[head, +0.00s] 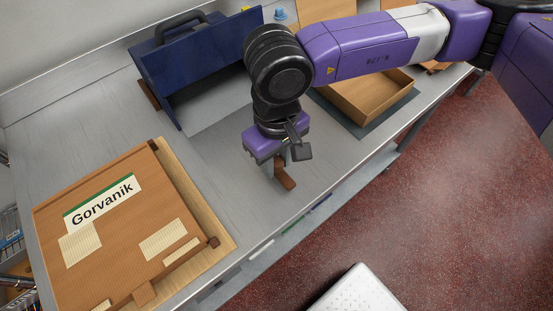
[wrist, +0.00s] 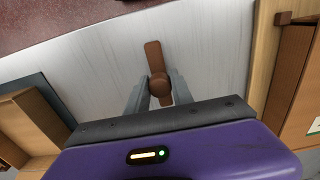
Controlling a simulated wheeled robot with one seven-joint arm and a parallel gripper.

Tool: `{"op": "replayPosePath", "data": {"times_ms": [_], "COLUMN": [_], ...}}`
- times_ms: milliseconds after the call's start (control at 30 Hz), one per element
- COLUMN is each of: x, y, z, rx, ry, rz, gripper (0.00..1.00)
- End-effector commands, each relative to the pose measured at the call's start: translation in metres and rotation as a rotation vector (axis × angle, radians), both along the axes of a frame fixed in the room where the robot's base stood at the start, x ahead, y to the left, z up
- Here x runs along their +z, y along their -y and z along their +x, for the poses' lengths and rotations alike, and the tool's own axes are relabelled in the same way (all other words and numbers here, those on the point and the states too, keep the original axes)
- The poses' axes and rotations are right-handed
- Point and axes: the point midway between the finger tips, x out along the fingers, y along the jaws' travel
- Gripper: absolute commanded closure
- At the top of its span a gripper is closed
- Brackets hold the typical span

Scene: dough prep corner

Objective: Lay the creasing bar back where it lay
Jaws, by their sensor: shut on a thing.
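The creasing bar is a narrow brown bar (wrist: 153,55) with a round knob in the middle, seen in the wrist view. My gripper (wrist: 160,92) is shut on the knob, one grey finger on each side. In the head view the bar (head: 287,183) shows only partly below my gripper (head: 279,166), over the grey counter near its front edge. My fingers and wrist hide the rest. I cannot tell whether the bar touches the counter or hangs just above it.
A brown box labelled Gorvanik (head: 115,225) lies on a pale wooden board (head: 222,237) at the left. A blue open-fronted holder (head: 195,55) stands behind. An open brown tray (head: 372,105) sits on a dark mat (head: 352,128) at the right. The counter between them is clear.

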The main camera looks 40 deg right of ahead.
Motion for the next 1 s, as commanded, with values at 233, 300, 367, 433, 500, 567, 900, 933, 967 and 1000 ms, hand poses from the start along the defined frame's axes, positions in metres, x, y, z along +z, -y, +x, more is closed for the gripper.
{"op": "replayPosePath", "data": {"times_ms": [233,300,367,433,500,567,900,933,967,1000], "x": [-0.005,-0.006,-0.007,-0.008,-0.009,-0.010,-0.011,-0.011,-0.011,-0.011], "y": [0.000,0.000,0.000,0.000,0.000,0.000,0.000,0.000,0.000,0.000], "z": [0.000,0.000,0.000,0.000,0.000,0.000,0.000,0.000,0.000,0.000], "rx": [0.000,0.000,0.000,0.000,0.000,0.000,0.000,0.000,0.000,0.000], "ry": [0.001,0.001,0.001,0.001,0.001,0.001,0.000,0.000,0.000,0.000], "rz": [0.000,0.000,0.000,0.000,0.000,0.000,0.000,0.000,0.000,0.000], "gripper": [1.00,1.00,1.00,1.00,1.00,1.00,0.47,0.47,0.47,0.47]}}
